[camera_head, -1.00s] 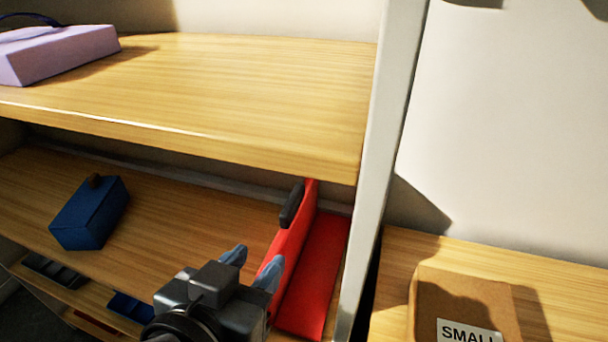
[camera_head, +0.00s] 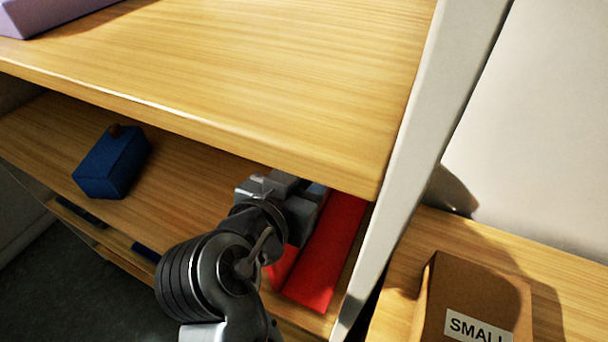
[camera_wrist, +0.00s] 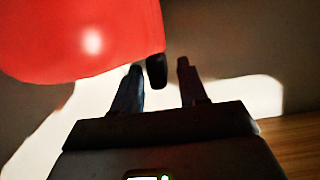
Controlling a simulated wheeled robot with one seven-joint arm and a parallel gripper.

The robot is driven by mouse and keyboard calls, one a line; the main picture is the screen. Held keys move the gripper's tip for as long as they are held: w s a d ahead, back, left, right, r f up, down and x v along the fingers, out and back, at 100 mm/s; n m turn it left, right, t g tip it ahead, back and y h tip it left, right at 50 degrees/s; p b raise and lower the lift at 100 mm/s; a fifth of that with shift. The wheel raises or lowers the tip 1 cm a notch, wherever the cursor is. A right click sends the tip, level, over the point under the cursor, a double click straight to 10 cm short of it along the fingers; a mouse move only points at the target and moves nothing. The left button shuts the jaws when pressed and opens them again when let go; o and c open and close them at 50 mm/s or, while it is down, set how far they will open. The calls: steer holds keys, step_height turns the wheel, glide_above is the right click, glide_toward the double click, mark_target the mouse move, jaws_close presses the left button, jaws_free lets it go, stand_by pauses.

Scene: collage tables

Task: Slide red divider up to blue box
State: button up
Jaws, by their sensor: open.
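The red divider (camera_head: 328,255) stands at the right end of the lower shelf, with its flat base visible; my arm covers much of its upright face and its handle. My gripper (camera_head: 312,188) is under the upper shelf, at the divider's left side. In the wrist view, the divider (camera_wrist: 85,35) fills the upper left and its dark handle (camera_wrist: 157,72) shows between the two open fingertips (camera_wrist: 160,68). I cannot tell whether they touch it. The blue box (camera_head: 112,163), with a brown knob on top, sits apart at the left on the same shelf.
The upper shelf (camera_head: 240,75) overhangs my gripper closely. A white upright post (camera_head: 405,170) stands right of the divider. A cardboard box (camera_head: 475,300) labelled SMALL sits beyond it. The shelf between the blue box and my gripper is clear.

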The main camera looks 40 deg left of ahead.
steer(key=shift+w, duration=0.15)
steer(key=shift+c, duration=0.3)
jaws_close()
stand_by(0.3)
